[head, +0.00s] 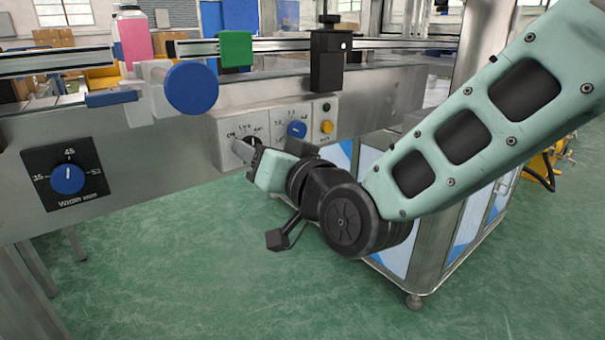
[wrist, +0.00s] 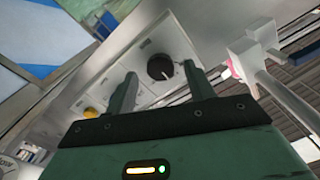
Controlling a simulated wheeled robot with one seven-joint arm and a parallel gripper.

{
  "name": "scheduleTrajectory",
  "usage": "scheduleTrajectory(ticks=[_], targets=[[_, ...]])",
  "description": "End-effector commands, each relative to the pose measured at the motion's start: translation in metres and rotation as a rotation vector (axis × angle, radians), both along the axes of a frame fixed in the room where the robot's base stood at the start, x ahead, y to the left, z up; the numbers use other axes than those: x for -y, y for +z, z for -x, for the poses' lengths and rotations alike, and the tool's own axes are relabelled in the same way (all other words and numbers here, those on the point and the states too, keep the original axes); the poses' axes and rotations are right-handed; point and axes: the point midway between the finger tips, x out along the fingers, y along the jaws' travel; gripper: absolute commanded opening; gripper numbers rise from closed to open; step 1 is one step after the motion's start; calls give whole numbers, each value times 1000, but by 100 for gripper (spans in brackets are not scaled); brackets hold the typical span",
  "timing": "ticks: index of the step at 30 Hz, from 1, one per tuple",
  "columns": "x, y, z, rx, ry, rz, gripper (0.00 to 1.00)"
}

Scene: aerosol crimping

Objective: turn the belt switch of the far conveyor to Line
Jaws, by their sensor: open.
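The belt switch is a round black knob with a pale pointer mark (wrist: 160,67) on a light control plate (wrist: 180,40). In the head view the same plate (head: 232,127) is on the conveyor's steel side, with small lettering above the knob; my gripper partly hides the knob there. My gripper (head: 247,153) is right at the plate, facing it. In the wrist view its two fingers (wrist: 159,72) are open and apart, with the knob showing between their tips. I cannot tell whether they touch it, nor clearly which label the pointer faces.
Beside the switch are a blue knob (head: 297,129) and a yellow button (head: 326,127). A large blue handwheel (head: 191,88) juts out at upper left, near the gripper. A width knob (head: 68,179) is farther left. The green floor below is open.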

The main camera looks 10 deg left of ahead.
Motion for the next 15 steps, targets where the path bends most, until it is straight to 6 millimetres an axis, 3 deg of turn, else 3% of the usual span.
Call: scheduleTrajectory(ticks=[15], targets=[[91, 2, 78, 2, 1, 1, 54]])
